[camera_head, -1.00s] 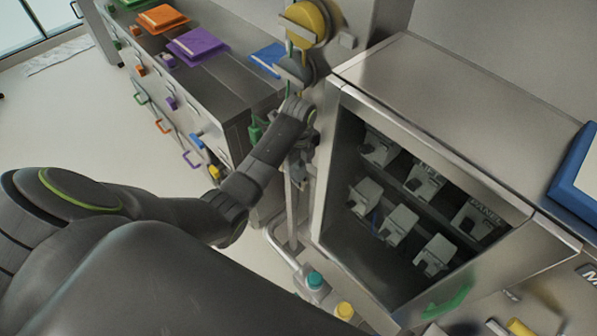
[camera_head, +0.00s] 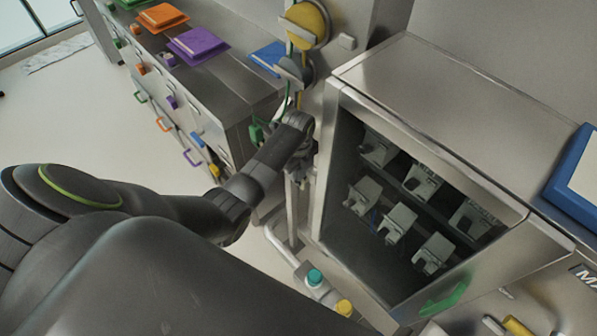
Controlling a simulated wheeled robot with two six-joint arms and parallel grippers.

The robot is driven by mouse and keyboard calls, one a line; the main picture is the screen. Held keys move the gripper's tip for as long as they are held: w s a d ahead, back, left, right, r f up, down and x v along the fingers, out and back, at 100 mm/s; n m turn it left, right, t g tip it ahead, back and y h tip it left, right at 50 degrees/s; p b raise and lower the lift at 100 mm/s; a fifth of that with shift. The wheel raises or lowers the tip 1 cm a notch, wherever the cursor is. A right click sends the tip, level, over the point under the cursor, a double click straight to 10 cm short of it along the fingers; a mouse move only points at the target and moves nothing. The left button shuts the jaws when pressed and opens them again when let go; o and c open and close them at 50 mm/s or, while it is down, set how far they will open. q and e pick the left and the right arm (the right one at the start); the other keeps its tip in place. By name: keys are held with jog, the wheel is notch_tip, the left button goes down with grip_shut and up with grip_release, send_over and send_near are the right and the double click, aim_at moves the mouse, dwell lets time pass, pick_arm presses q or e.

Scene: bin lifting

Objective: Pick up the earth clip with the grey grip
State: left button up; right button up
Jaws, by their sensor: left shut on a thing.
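My left gripper (camera_head: 284,114) is at the wall post, below a yellow reel (camera_head: 304,25) and a grey disc (camera_head: 301,71) on a bracket. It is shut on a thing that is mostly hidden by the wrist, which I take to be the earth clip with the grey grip. The clip's jaws and grip cannot be made out clearly. A thin green cable (camera_head: 287,98) runs by the gripper. A small green item (camera_head: 257,132) hangs just left of the gripper. My right gripper is not in view.
An open steel cabinet (camera_head: 440,105) with several white-grey units inside stands right of the arm. A drawer counter (camera_head: 235,88) with coloured folders stands on the left. Teal (camera_head: 314,278) and yellow (camera_head: 344,308) capped items sit below. Open floor (camera_head: 75,115) lies at far left.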

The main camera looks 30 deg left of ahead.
pick_arm(q)
grip_shut()
jog(key=shift+w+r, duration=0.1)
jog(key=shift+r, duration=0.5)
jog(key=r, duration=0.2)
jog(key=r+b, duration=0.1)
jog(key=s+r, duration=0.1)
jog(key=r, duration=0.1)
jog(key=shift+a+r+b, duration=0.2)
jog(key=shift+r+b, duration=0.1)
jog(key=shift+r, duration=0.05)
jog(key=s+a, duration=0.2)
jog(key=s, duration=0.6)
jog(key=s+a+b, duration=0.1)
jog(key=s+a, duration=0.2)
jog(key=s, duration=0.5)
jog(key=shift+a+b, duration=0.3)
